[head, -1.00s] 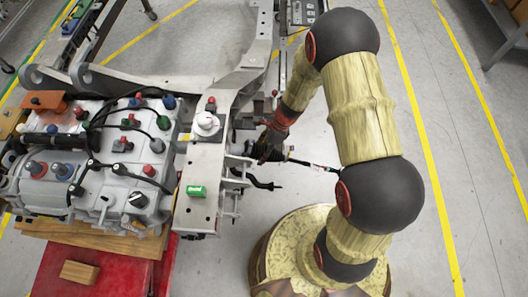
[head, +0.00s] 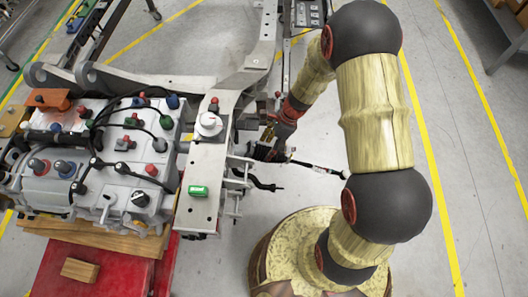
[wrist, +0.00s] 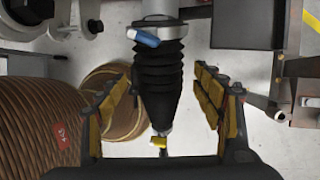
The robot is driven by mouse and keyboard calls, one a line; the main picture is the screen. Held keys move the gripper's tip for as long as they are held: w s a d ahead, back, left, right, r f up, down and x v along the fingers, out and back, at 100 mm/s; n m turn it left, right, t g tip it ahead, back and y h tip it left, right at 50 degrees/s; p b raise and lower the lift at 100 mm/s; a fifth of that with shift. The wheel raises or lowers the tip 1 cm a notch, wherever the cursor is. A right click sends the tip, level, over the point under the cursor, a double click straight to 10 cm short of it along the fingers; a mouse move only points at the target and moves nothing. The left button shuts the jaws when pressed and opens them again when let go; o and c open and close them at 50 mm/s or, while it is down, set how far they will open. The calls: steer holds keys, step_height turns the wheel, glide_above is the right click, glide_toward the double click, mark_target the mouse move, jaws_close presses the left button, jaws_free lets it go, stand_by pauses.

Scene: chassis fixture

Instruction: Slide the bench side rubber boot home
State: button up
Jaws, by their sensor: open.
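The black ribbed rubber boot (wrist: 158,68) sits on a rod in the middle of the wrist view, with a blue tab at its upper end and a yellow piece near its lower end. In the head view the boot (head: 262,153) is beside the frame rail, with its rod running right. My gripper (wrist: 162,95) is open, with yellow-padded fingers on either side of the boot in the picture and visible gaps to both. In the head view my gripper (head: 272,136) is just above the boot. The boot's exact seating is too small to tell.
A bent black bar (head: 262,184) sticks out below the boot. A grey machine with knobs and cables (head: 95,165) fills the left. Floor to the right is open.

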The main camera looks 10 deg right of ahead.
steer(key=v, duration=0.8)
steer(key=shift+a, duration=0.1)
steer(key=s+r+n+t+h, duration=0.1)
steer(key=s+r+n, duration=0.4)
steer(key=r, duration=0.5)
steer(key=s+d+r+n+t+h, duration=0.1)
steer(key=s+r+n+t+h, duration=0.1)
steer(key=s+r+n, duration=0.4)
steer(key=s+d+r+n+t+h, duration=0.1)
steer(key=s+r+n+t+h, duration=0.1)
steer(key=s+r+n, duration=0.4)
step_height(320, 180, up, 10)
steer(key=n+t, duration=0.1)
steer(key=n, duration=0.3)
